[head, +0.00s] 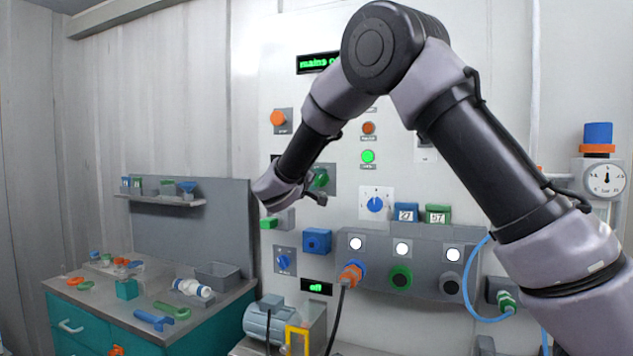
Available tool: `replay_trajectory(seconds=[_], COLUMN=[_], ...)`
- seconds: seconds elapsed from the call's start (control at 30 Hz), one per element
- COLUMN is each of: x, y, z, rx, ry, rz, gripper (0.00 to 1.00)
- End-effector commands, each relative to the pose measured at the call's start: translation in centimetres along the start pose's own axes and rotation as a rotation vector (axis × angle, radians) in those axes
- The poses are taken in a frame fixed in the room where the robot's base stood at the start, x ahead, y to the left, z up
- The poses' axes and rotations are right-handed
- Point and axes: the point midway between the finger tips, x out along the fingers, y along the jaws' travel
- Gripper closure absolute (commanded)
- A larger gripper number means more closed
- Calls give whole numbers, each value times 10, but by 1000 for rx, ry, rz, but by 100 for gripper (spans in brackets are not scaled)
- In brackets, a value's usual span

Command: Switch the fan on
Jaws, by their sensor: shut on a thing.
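My gripper (318,192) is at the wall panel, left of the picture's middle, at the end of my arm. It is shut on a green knob (321,178) on a grey plate; my wrist and fingers hide part of the knob and plate. The knob's label cannot be read. No fan can be clearly made out. A small display (317,287) lower on the panel reads "off" in green. An upper display (313,63) shows green text starting with "mains", its end hidden by my arm.
The panel also bears an orange button (278,118), a green lamp (368,156), a blue dial (375,204) and a blue knob (284,262). Sockets with an orange plug (351,274) sit below. A teal workbench (205,318) with loose tools stands left. My arm crosses the upper right.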

Motion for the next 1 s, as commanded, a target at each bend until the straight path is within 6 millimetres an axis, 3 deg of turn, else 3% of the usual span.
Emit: replay_trajectory(seconds=[0.03, 0.07, 0.13, 0.57, 1.0], x=[-1, -1, -1, -9, -90], y=[-2, -2, -1, -1, -1], z=[1, 1, 1, 0, -1], rx=[0, 0, 0, 0, -1], ry=[-3, -3, -2, 1, 2], rz=[-2, -2, -2, -2, -3], gripper=[98, 39, 12, 12, 12])
